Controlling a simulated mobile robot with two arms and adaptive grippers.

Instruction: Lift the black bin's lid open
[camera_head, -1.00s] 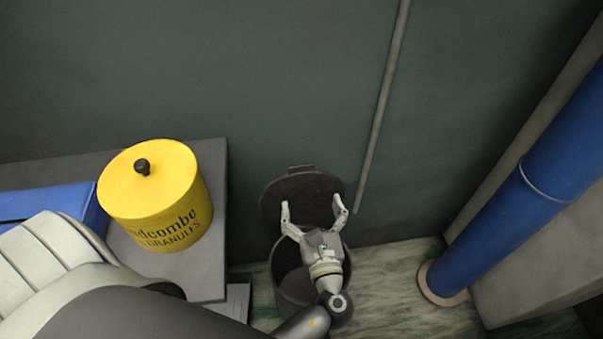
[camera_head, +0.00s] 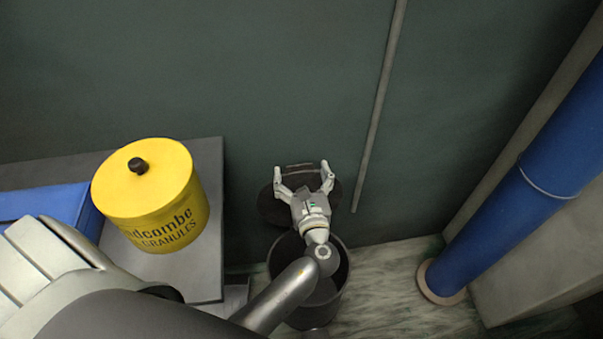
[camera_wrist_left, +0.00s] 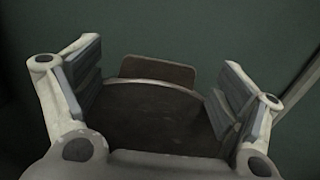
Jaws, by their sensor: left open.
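The black bin (camera_head: 337,290) stands on the floor by the green wall, its round mouth open and partly covered by my left arm. Its dark lid (camera_head: 268,208) is raised behind the mouth, tipped back toward the wall. My left gripper (camera_head: 304,178) is open in front of the lid, its two fingers spread apart. In the left wrist view, the lid (camera_wrist_left: 150,115) fills the space between the open fingers, with a small brown tab (camera_wrist_left: 158,72) at its far edge. I cannot tell whether the fingers touch the lid. My right gripper is not in view.
A yellow granules canister (camera_head: 150,200) stands on a grey surface (camera_head: 208,270) at the left, beside a blue object (camera_head: 50,203). A blue pipe (camera_head: 500,210) rises at the right. Marble-like floor (camera_head: 385,275) is clear between bin and pipe.

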